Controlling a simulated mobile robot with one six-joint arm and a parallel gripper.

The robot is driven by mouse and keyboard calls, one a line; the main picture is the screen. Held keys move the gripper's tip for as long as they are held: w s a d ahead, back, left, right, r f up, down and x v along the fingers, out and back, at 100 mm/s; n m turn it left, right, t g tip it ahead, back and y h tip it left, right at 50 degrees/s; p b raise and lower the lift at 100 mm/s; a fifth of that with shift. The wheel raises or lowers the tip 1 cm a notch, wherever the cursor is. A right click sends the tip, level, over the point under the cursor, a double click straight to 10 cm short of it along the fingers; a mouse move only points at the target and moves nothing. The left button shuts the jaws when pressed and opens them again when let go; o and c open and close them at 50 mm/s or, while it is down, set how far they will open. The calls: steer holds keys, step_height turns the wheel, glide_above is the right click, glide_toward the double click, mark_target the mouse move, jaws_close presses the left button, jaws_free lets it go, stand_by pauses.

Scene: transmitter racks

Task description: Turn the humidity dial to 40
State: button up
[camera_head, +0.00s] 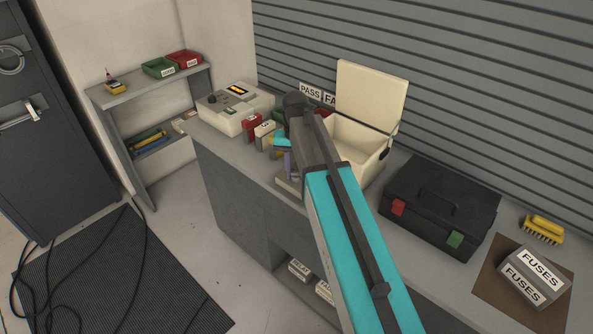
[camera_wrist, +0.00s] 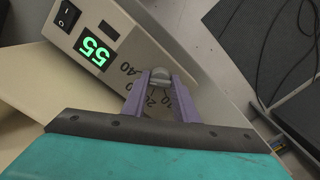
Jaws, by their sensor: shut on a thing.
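In the wrist view, the humidity dial (camera_wrist: 160,75) is a small grey round knob on the cream front panel (camera_wrist: 128,40) of a box. Printed numbers, including 40, 20 and 10, run around one side of it. A green display (camera_wrist: 97,54) beside it reads 55. My gripper (camera_wrist: 158,84) has its two purple fingers shut on the dial, one on each side. The dial's pointer direction cannot be made out. In the head view, a cream box (camera_head: 372,95) with its lid raised stands on the bench; my arm hides its front and the dial.
A cream instrument (camera_head: 235,106) and a red box (camera_head: 252,127) stand left on the bench. A black rocker switch (camera_wrist: 67,15) is near the display.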

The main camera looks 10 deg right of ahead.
steer(key=shift+w+m, duration=0.1)
steer(key=shift+m, duration=0.4)
steer(key=o, duration=1)
steer(key=shift+r, duration=0.1)
steer(key=shift+r+p, duration=4.45)
steer(key=shift+r, duration=2.4)
